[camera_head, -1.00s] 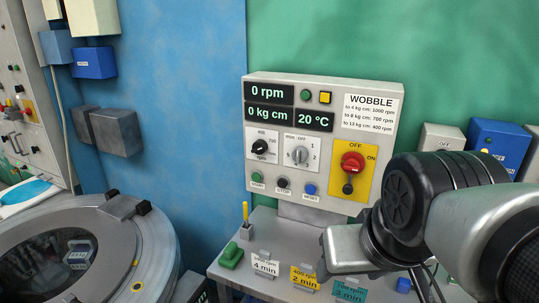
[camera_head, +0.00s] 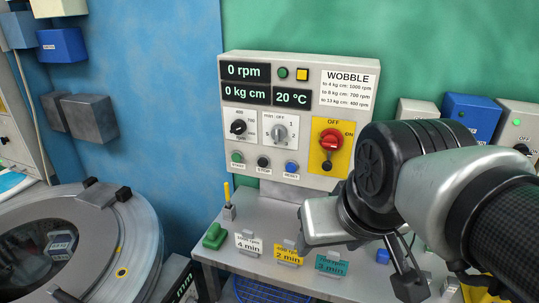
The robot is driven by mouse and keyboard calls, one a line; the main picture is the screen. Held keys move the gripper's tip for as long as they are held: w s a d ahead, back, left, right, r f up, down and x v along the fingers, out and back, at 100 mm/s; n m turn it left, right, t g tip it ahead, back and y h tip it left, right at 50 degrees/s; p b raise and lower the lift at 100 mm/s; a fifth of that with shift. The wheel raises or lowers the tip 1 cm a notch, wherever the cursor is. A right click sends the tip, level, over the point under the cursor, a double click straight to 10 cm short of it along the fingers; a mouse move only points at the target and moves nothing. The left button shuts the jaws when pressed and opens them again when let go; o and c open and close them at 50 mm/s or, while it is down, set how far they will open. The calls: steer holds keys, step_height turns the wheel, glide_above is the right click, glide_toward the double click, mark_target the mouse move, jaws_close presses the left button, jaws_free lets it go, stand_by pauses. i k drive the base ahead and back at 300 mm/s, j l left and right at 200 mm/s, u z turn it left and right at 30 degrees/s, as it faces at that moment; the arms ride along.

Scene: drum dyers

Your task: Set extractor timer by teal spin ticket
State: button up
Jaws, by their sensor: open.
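The teal spin ticket (camera_head: 331,266) stands in a holder on the shelf below the control panel, right of the yellow ticket; it reads 3 min, with a small rpm line above. The extractor timer (camera_head: 280,132) is a grey knob on a white dial, marked OFF at the top with minute numbers around; its pointer seems to be up near OFF, but it is small. My gripper (camera_head: 408,282) shows only in part, as dark pieces low at right beneath my arm, right of the teal ticket. It is open and apart from the panel; its fingertips are not clear.
The panel (camera_head: 300,185) also has a black rpm knob (camera_head: 239,127), a red switch (camera_head: 330,140) and START, STOP and RESET buttons. White (camera_head: 248,244) and yellow (camera_head: 288,253) tickets stand left of the teal one. A round drum machine (camera_head: 110,225) is at left. My arm covers the right side.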

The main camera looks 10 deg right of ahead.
mark_target(278, 133)
steer(key=k+j+z, duration=0.15)
steer(key=j+z, duration=0.25)
steer(key=k+j+z, duration=0.15)
steer(key=z, duration=0.25)
